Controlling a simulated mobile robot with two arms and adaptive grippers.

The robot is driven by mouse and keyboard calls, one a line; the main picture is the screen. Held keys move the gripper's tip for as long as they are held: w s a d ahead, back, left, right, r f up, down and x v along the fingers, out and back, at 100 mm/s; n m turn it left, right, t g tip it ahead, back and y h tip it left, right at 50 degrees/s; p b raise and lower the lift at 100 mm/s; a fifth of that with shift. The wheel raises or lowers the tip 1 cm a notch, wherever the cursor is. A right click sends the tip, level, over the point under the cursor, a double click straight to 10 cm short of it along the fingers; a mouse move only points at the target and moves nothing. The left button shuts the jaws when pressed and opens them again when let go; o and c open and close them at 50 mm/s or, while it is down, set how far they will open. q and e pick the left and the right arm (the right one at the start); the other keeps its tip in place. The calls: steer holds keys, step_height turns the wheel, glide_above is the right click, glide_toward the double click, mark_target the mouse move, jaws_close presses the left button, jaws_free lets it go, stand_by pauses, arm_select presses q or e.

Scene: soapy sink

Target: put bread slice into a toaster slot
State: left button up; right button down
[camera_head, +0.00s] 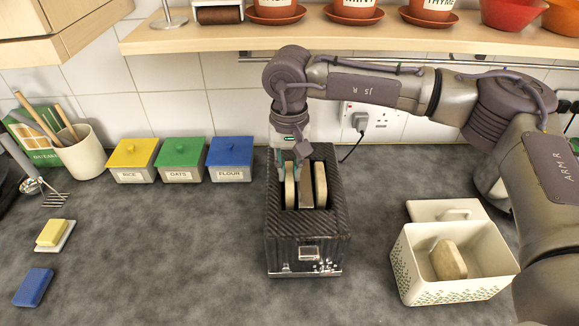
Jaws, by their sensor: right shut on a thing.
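The dark textured toaster (308,236) stands on the counter in the middle, its lever facing me. My right gripper (290,168) reaches down over its top from behind and is shut on a bread slice (290,190). That slice is upright at the left slot, its lower part hidden by the toaster. A second bread slice (320,186) stands upright in the right slot, its top showing. Another bread slice (448,260) lies in the white bread bin (408,274) at the right. My left gripper is not in view.
The bin's lid (425,212) lies behind it. Yellow, green and blue canisters (231,160) stand left of the toaster. A shelf (210,37) overhangs the back. The counter left of the toaster is clear.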

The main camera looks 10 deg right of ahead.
steer(key=c, duration=1.1)
jaws_free()
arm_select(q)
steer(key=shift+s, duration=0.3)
arm_select(e)
steer(key=shift+r+p, duration=0.2)
steer(key=shift+p, duration=0.1)
steer(key=shift+r, duration=0.15)
arm_select(q)
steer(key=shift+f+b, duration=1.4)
steer(key=shift+b, duration=0.1)
arm_select(e)
step_height(320, 180, up, 12)
steer(key=shift+f, duration=0.2)
